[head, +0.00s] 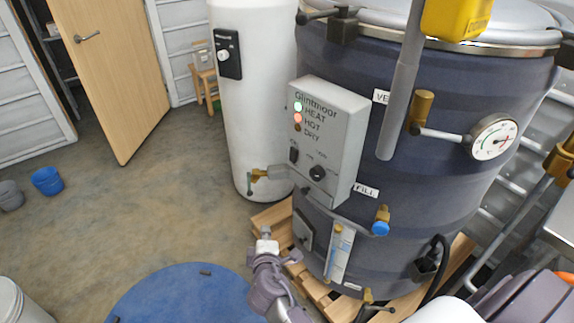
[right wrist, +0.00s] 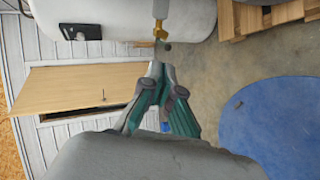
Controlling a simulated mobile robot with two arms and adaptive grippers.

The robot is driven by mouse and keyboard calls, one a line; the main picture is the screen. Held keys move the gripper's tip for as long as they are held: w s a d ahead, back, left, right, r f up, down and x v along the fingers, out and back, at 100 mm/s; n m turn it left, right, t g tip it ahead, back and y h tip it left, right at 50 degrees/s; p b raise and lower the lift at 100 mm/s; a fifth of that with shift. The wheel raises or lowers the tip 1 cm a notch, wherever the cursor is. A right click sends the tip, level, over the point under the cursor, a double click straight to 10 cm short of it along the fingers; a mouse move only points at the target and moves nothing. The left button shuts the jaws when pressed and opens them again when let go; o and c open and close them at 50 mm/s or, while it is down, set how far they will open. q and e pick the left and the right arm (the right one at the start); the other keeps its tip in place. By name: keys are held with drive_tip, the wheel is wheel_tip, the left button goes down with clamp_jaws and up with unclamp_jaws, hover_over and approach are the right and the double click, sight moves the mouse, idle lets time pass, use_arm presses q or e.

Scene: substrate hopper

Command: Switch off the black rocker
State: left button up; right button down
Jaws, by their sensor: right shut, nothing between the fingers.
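The black rocker (head: 293,155) is a small dark switch at the lower left of the grey control box (head: 335,125), left of a round black knob (head: 317,173). Its on or off position is too small to tell. On the box, the HEAT lamp (head: 298,106) glows pale green and the HOT lamp (head: 298,117) glows red; the DRY lamp (head: 297,128) looks dark. My right gripper (head: 266,233) is below and left of the box, apart from it. In the right wrist view its fingertips (right wrist: 157,70) are together and empty; the rocker is out of that view. My left gripper is not in view.
The box is on the dark blue vessel (head: 420,210), which stands on a wooden pallet (head: 275,214). Floor (head: 150,200) at left is open.

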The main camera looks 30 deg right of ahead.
sight(293, 155)
drive_tip(key=d+r+t+h, duration=0.1)
drive_tip(key=d+r+h, duration=0.2)
drive_tip(key=r, duration=1)
drive_tip(key=shift+w+m+t+h, duration=0.3)
drive_tip(key=shift+w+m, duration=0.05)
drive_tip(key=shift+m, duration=0.05)
drive_tip(key=shift+d, duration=0.1)
drive_tip(key=p+x, duration=0.1)
drive_tip(key=x, duration=0.3)
drive_tip(key=s+d+x, duration=0.1)
drive_tip(key=x, duration=0.3)
drive_tip(key=d+p+x, duration=0.1)
drive_tip(key=x, duration=0.3)
drive_tip(key=shift+w+d+f+p, duration=0.1)
drive_tip(key=shift+d+p, duration=0.2)
drive_tip(key=shift+w+d, duration=0.1)
drive_tip(key=shift+f, duration=0.1)
drive_tip(key=shift+d+b, duration=0.2)
drive_tip(key=shift+b, duration=0.75)
